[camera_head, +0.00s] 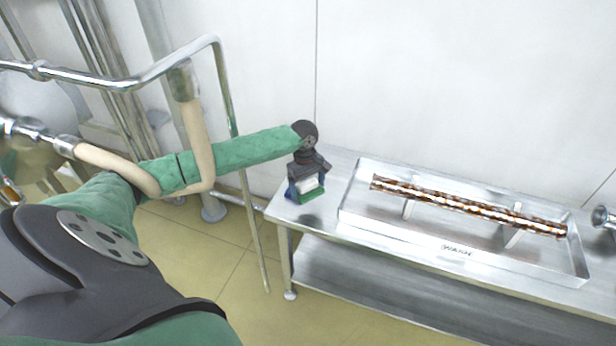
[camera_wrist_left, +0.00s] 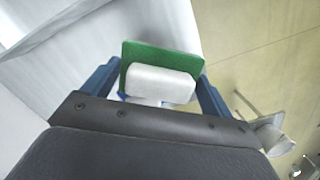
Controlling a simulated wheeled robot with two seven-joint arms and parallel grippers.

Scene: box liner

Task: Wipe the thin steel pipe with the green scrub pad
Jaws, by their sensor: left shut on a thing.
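The steel pipe (camera_head: 465,204) lies across two supports inside a shallow metal tray (camera_head: 350,216) on the steel table. Its surface has brown, rust-like patches. My left gripper (camera_head: 308,192) is shut on the green scrub pad (camera_head: 312,195) by its white holder, over the left end of the table. The pad is apart from the pipe, to its left. In the left wrist view the green scrub pad (camera_wrist_left: 158,58) and its white handle block (camera_wrist_left: 160,84) sit between the two blue fingers. My right gripper is not in view.
The steel table (camera_head: 322,228) stands against a white wall, with a lower shelf below. A label (camera_head: 457,249) is on the tray's front. Metal pipes (camera_head: 130,82) rise at the left near my arm. A metal fitting (camera_head: 602,216) is at the right edge.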

